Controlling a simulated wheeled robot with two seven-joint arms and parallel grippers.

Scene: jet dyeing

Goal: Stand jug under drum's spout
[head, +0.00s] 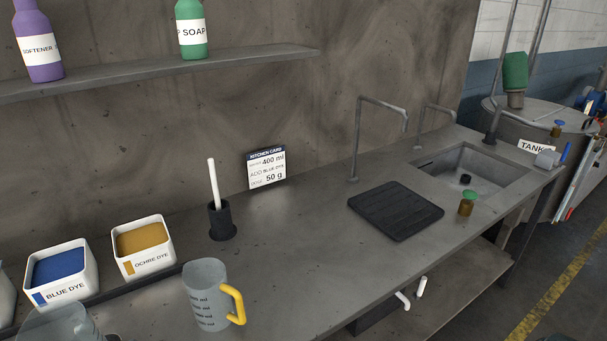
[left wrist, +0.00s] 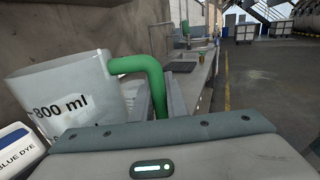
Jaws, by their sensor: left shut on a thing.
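A translucent jug marked 800 ml (left wrist: 65,95) with a green handle (left wrist: 150,68) fills the left of the left wrist view. My left gripper (left wrist: 162,98) is shut on that green handle. The jug looks about upright; its base is hidden. At the lower left of the head view the top of a translucent jug (head: 58,324) shows, cut off by the picture edge. Another translucent jug (head: 206,295) with a yellow handle stands on the counter. My right gripper is not in view. I cannot make out a drum's spout for certain.
Blue dye (head: 61,275) and ochre dye (head: 145,248) tubs stand behind the jugs. A black holder with a white stick (head: 221,221), a card (head: 266,168), a black mat (head: 396,211) and a sink (head: 472,173) follow along the counter. A round tank (head: 515,130) stands at far right.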

